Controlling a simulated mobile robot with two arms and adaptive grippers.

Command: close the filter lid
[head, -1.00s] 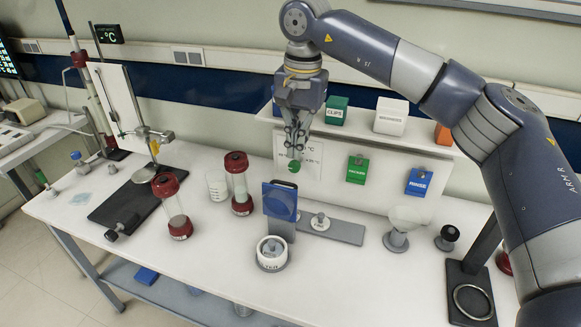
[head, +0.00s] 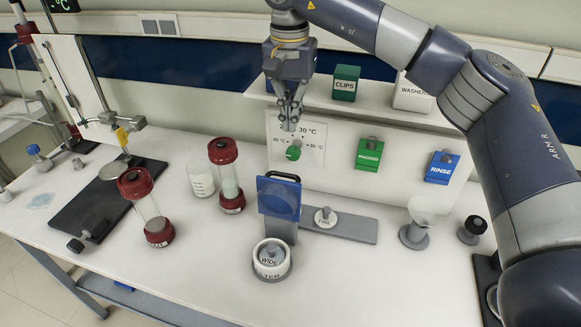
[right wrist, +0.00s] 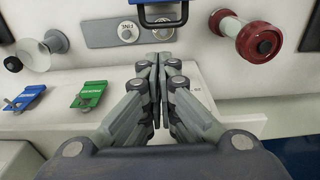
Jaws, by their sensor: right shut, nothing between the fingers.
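The blue filter lid (head: 280,199) stands upright, open, behind the round white filter body (head: 258,270). The body has a grey knob-like piece marked WIDE (head: 270,254) in its top. My left gripper is not in view.
A grey plate (head: 345,227) with a FINE piece (head: 325,217) lies right of the lid. Red-capped columns (head: 226,178) stand to the left. A funnel (head: 418,232) stands at right. The front table is clear.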

